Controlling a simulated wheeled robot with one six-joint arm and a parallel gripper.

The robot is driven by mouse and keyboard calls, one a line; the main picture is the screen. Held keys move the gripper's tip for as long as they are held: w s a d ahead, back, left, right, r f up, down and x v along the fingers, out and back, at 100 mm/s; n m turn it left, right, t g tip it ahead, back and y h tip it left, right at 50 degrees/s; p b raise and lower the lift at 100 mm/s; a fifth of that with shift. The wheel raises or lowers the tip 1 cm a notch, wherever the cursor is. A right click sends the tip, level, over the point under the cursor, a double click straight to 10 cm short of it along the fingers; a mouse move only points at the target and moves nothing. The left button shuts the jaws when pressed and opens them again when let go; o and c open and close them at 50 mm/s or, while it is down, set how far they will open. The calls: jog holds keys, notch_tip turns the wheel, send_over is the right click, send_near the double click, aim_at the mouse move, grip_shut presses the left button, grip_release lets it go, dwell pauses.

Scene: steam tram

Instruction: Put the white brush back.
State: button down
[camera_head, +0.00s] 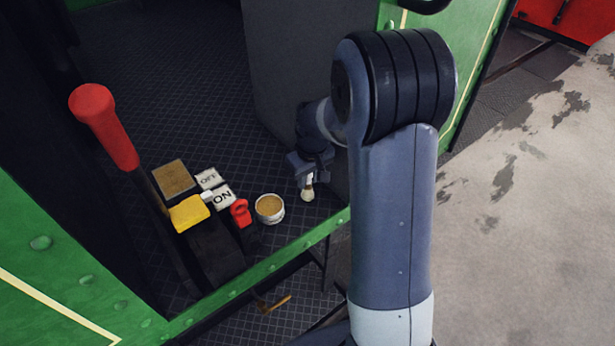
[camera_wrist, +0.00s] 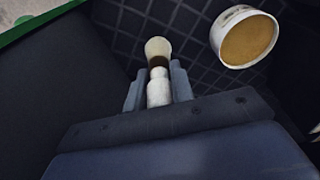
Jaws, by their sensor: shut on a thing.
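The white brush (camera_head: 308,190) has a white handle, a dark band and pale bristles. My gripper (camera_head: 308,177) is shut on its handle, with the bristles pointing down in the head view. In the wrist view the brush (camera_wrist: 159,58) sticks out from between the two fingers of my gripper (camera_wrist: 158,88). A round white tub (camera_head: 270,208) with a tan content stands on the dark floor left of the brush, apart from it. The tub also shows in the wrist view (camera_wrist: 244,38) to the right of the brush.
Left of the tub are a red-handled item (camera_head: 240,212), an ON plate (camera_head: 222,196), an OFF plate (camera_head: 207,178), a yellow piece (camera_head: 188,212) and a brown square block (camera_head: 173,179). A tall red-handled lever (camera_head: 104,127) rises at left. A green edge (camera_head: 290,256) runs along the front.

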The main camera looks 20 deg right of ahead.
aim_at(311, 195)
jog(key=shift+f, duration=0.35)
jog(key=shift+f, duration=0.15)
jog(key=c, duration=1.2)
grip_release()
notch_tip(311, 195, up, 12)
jog(key=s, duration=0.1)
jog(key=shift+s+d+b, duration=0.2)
jog(key=shift+s+b, duration=0.05)
jog(key=shift+b, duration=0.2)
